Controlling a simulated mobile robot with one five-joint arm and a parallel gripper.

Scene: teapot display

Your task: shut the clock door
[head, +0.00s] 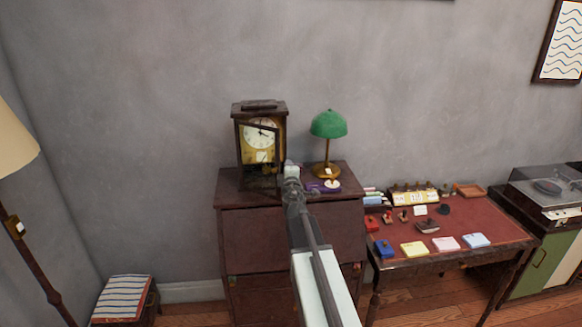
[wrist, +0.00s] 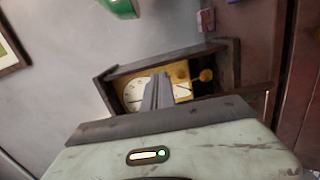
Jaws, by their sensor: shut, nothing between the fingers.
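The clock (head: 261,104) is a dark wooden case with a pale round dial and a gold interior, standing upright on a dark cabinet. Its framed door (head: 237,150) appears ajar, with its right edge swung out toward me. My gripper (head: 291,168) is shut and empty, just right of the door's lower right part in the head view. In the wrist view the clock (wrist: 226,48) lies tilted behind my gripper (wrist: 160,80), whose closed fingers overlap the dial and gold interior. I cannot tell whether the fingers touch the door.
A green lamp (head: 328,124) stands on the cabinet (head: 240,182) right of the clock, with a small purple item (head: 317,186) by its base. A red-topped table (head: 480,215) with several small items is further right.

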